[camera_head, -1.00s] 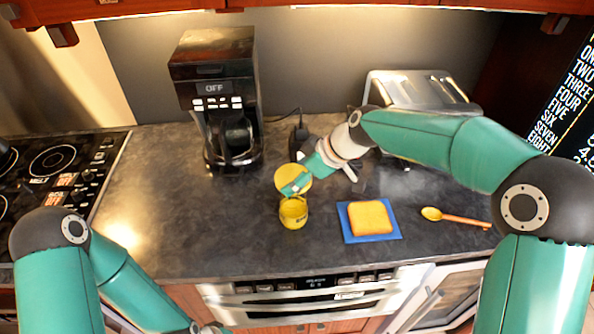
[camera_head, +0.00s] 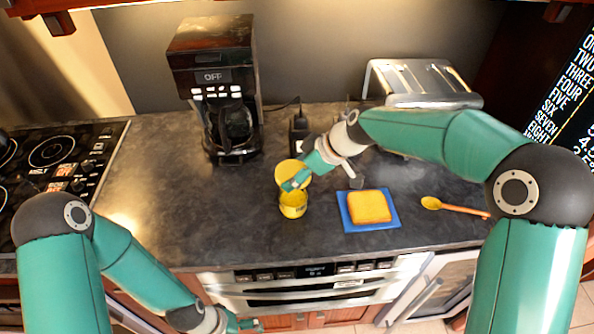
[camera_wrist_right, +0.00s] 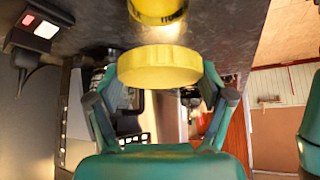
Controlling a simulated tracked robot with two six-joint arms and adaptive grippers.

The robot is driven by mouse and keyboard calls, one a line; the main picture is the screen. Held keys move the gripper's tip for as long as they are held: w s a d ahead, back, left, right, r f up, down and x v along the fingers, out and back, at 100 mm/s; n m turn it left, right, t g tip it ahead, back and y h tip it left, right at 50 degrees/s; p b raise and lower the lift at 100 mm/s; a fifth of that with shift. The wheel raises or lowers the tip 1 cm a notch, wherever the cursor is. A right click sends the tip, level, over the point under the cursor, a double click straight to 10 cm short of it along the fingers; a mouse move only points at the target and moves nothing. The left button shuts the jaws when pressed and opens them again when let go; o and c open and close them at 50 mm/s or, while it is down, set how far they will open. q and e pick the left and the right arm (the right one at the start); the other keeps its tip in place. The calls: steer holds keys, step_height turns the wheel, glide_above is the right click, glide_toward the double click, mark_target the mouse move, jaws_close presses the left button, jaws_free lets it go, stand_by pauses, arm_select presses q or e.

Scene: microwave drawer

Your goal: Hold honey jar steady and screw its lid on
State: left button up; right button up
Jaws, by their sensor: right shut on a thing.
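The yellow honey jar (camera_head: 293,206) stands upright on the dark counter. Its yellow lid (camera_head: 291,172) is tilted above and just behind the jar's mouth in the head view. My right gripper (camera_head: 297,182) is shut on the lid by its rim. In the right wrist view the lid (camera_wrist_right: 160,67) sits between the two fingers, and the jar (camera_wrist_right: 158,8) shows at the top edge, apart from the lid. My left gripper (camera_head: 250,325) is low at the bottom edge, in front of the counter and away from the jar; whether it is open or shut is unclear.
A slice of bread (camera_head: 369,206) lies on a blue board (camera_head: 386,223) right of the jar, with a honey spoon (camera_head: 458,207) further right. A coffee maker (camera_head: 215,88) and a toaster (camera_head: 422,84) stand at the back. The counter left of the jar is clear.

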mark_target(289, 202)
arm_select(q)
steer(key=w+d+r+n+g+h, duration=0.2)
steer(key=w+d+r+g+h, duration=0.1)
steer(key=d+r, duration=0.55)
steer(key=w+d+r+n+g+h, duration=0.2)
steer(key=w+d+r+h, duration=0.15)
steer(key=d+r, duration=0.55)
steer(key=w+a+r+n, duration=0.1)
steer(key=w+a+n, duration=0.1)
steer(key=w, duration=0.1)
steer(key=w+a+r+n+h, duration=0.1)
steer(key=w+a+n, duration=0.1)
steer(key=w+a+r+n, duration=0.1)
steer(key=w+a+n, duration=0.1)
steer(key=w, duration=0.1)
steer(key=shift+w+a+g+h, duration=0.3)
steer(key=shift+w+h, duration=0.05)
steer(key=w+a+n+t+h, duration=0.1)
steer(key=w+a+t, duration=0.1)
steer(key=w, duration=0.2)
steer(key=w+a+n+t, duration=0.2)
steer(key=w, duration=0.2)
steer(key=w+a+n+t+h, duration=0.1)
steer(key=w+a+n, duration=0.1)
steer(key=w, duration=0.2)
steer(key=shift+w+f+t+h, duration=0.1)
steer(key=shift+f+t+h, duration=0.2)
steer(key=shift+f+t, duration=0.1)
steer(key=shift+w+d, duration=0.15)
steer(key=shift+x, duration=4.75)
